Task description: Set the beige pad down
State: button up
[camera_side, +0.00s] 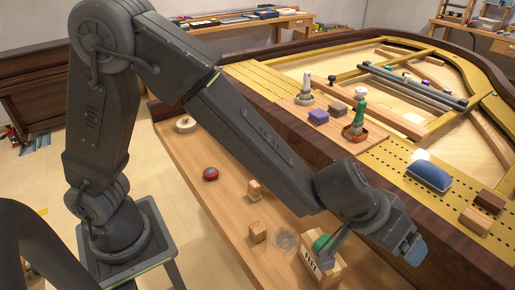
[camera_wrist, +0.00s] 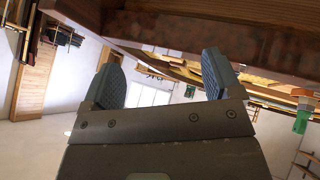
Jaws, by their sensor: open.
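My gripper (camera_side: 416,250) is at the lower right of the side view, low beside the dark front edge of the piano. In the wrist view my gripper (camera_wrist: 159,66) has its two blue ridged fingers well apart, with nothing held between them. A round beige piece (camera_side: 185,125) lies at the far end of the wooden bench, well away from my gripper. I cannot tell whether it is the beige pad. Small beige-brown blocks (camera_side: 255,190) also stand on the bench. No beige pad shows clearly in the wrist view.
A box marked FELT (camera_side: 322,262) with a green roll stands on the bench (camera_side: 215,215), left of my gripper. A dark red round piece (camera_side: 210,174) lies farther back. A blue pad (camera_side: 429,177) and brown blocks (camera_side: 489,201) sit on the piano's gold plate.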

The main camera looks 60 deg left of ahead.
jog(key=s+a+r+m+h, duration=0.1)
jog(key=s+a+r, duration=0.2)
jog(key=a+r, duration=0.4)
jog(key=s+a+r+m+h, duration=0.1)
jog(key=s+a+r, duration=0.2)
jog(key=a+r, duration=0.35)
jog(key=s+a+f+n+g+y, duration=0.1)
jog(key=s+a+f+n+y, duration=0.1)
jog(key=s+a+y, duration=0.5)
jog(key=s+a+f, duration=0.1)
jog(key=s+a, duration=0.5)
jog(key=a, duration=0.4)
jog(key=shift+f, duration=0.2)
